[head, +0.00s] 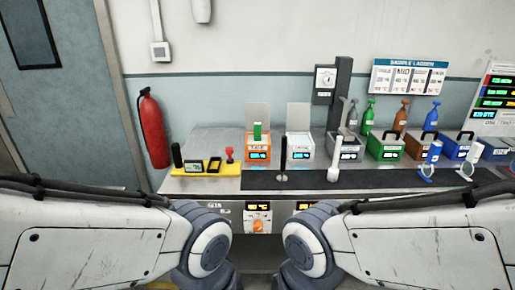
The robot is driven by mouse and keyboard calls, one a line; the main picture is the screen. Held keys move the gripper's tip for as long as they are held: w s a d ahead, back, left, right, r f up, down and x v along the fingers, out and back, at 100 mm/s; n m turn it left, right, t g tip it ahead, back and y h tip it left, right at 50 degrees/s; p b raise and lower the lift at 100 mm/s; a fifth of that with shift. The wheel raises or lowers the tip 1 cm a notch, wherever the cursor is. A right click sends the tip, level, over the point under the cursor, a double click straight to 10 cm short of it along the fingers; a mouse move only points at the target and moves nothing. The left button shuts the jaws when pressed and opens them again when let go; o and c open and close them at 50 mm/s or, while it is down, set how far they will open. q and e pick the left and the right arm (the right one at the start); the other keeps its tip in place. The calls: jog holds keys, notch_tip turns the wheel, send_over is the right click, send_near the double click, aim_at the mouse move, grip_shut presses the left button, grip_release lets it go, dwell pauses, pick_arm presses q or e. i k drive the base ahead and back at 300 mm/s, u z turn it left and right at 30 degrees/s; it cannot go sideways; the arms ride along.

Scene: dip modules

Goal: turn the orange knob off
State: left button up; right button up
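The orange knob (258,226) is on the front panel below the bench's front edge, between my two arms. A small dark display with yellow characters (258,206) sits just above it. The knob is small here, and I cannot tell its exact setting. My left arm comes in from the left and my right arm from the right, both bent at the bottom of the view. Neither gripper is in view.
The metal bench (215,140) holds a yellow tray (207,171), an orange box (258,153), a white box (299,151) and a black mat (385,180). Crates and spray bottles stand at the right. A red extinguisher (153,130) hangs on the left wall.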

aim_at(258, 225)
jog(key=u, duration=1.15)
jog(key=i, duration=0.5)
jog(key=z, duration=2.15)
